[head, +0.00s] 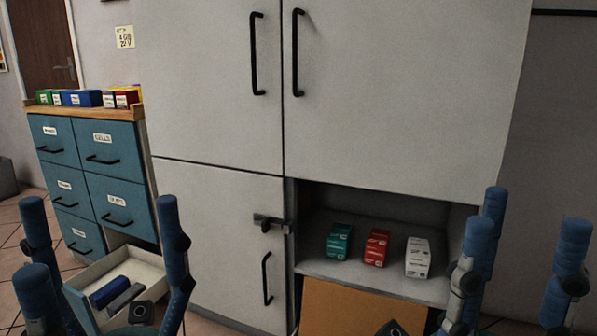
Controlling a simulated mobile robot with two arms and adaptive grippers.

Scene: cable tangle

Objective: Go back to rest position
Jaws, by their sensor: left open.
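My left gripper (100,208) is at the lower left, its blue fingers pointing up and spread wide apart. It is open, with nothing between the fingertips. It appears in front of an open drawer (146,262). My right gripper (531,215) is at the lower right, its blue fingers also pointing up and apart. It is open and empty, to the right of the cabinet's open compartment (320,267). The lower ends of both grippers are cut off by the picture's bottom edge.
A tall grey cabinet (215,85) fills the middle. Its open compartment holds a teal box (339,242), a red box (376,247) and a white box (418,258). A brown panel (345,305) is below. The open drawer holds a blue item (110,292). Blue drawers (115,165) stand left.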

